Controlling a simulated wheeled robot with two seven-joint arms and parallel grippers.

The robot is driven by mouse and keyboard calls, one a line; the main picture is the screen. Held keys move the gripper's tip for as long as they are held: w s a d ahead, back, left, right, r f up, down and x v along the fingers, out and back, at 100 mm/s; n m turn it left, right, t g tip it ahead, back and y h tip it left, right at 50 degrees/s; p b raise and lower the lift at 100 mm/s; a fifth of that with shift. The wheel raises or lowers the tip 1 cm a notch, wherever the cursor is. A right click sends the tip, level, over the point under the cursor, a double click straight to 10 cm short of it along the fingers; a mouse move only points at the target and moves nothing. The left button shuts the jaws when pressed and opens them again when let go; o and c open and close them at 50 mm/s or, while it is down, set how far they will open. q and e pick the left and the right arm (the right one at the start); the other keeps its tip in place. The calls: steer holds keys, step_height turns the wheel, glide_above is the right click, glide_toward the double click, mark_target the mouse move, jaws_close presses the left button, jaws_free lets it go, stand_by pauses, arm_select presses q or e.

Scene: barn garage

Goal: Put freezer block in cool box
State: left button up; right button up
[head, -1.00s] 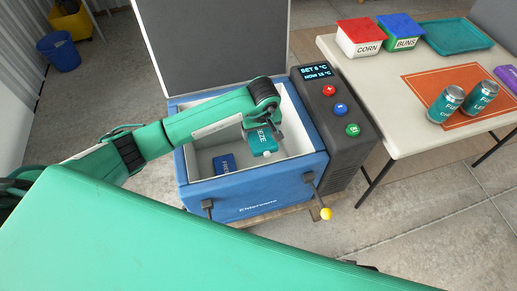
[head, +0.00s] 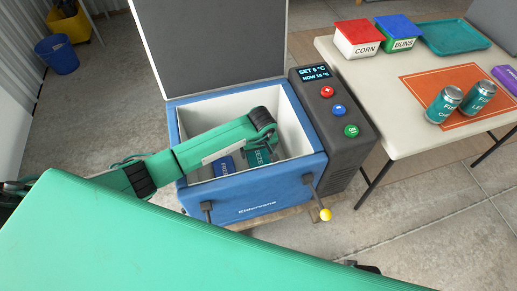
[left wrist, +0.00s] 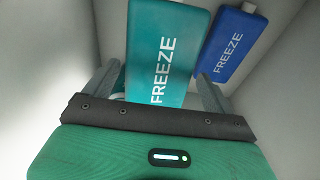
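The cool box (head: 250,200) is blue with white walls and stands with its dark lid up. My left gripper (head: 268,138) is inside it, over the teal freezer block (head: 262,157). The teal block is low in the box and partly hidden by my arm. In the left wrist view, the teal block (left wrist: 165,50) lies between my two fingers, with small gaps beside it, so the fingers look open. A blue freezer block (head: 224,165) is in the box to its left; it also shows in the left wrist view (left wrist: 230,45). My right gripper is not in view.
A dark control unit (head: 335,115) with a display and buttons adjoins the box. Two latches stick out in front, one with a yellow knob (head: 325,214). A table (head: 385,110) to the right holds cans, two lidded boxes and a teal tray (head: 455,37).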

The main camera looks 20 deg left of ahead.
mark_target(260, 157)
arm_select(q)
steer(key=shift+o, duration=0.7)
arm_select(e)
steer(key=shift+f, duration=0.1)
arm_select(q)
steer(key=shift+r, duration=0.15)
steer(key=shift+w+r, duration=0.1)
steer(key=shift+r, duration=0.15)
step_height(260, 157, up, 11)
steer(key=s+d, duration=0.1)
steer(key=shift+s+r, duration=0.15)
steer(key=shift+s, duration=0.1)
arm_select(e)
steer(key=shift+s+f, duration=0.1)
